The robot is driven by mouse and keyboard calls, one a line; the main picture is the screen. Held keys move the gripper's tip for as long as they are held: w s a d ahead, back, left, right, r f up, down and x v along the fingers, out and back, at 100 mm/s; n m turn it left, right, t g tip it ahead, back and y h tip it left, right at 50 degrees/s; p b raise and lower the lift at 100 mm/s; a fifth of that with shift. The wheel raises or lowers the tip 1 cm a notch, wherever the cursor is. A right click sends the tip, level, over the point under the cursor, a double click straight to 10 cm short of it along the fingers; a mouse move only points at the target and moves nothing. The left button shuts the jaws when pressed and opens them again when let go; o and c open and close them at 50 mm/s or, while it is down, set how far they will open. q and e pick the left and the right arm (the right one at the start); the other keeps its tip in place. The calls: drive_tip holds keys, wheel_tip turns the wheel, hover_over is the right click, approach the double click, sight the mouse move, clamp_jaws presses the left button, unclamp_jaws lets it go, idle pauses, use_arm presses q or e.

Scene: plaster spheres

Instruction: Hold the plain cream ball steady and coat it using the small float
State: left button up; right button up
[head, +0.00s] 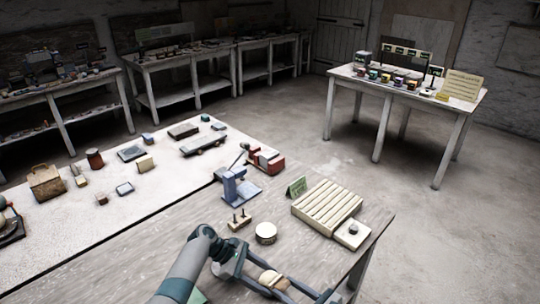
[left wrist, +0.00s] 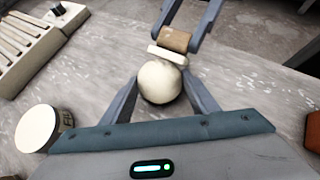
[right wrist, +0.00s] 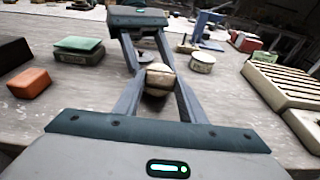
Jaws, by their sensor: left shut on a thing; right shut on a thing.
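The cream ball (left wrist: 160,84) sits between the fingers of my left gripper (head: 266,277), which is shut on it above the table. In the left wrist view its visible surface looks plain. My right gripper (right wrist: 159,84) is shut on the brown handle (left wrist: 175,40) of the small float. The float's pale plate (left wrist: 167,56) is right at the ball, on the side facing my right gripper; it appears to touch, but the contact line is hidden. In the head view the ball and float overlap between the two grippers and are small.
In the right wrist view, an orange block (right wrist: 29,83) and a green-topped block (right wrist: 79,49) lie at left.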

drive_tip(key=shift+s+a, duration=0.3)
drive_tip(key=shift+s, duration=0.05)
drive_tip(key=shift+a, duration=0.1)
drive_tip(key=shift+s+a, duration=0.2)
idle(0.4)
drive_tip(key=shift+w+d, duration=0.55)
drive_tip(key=shift+d, duration=0.05)
drive_tip(key=shift+w+d, duration=0.55)
drive_tip(key=shift+d, duration=0.1)
drive_tip(key=shift+a, duration=0.1)
idle(0.6)
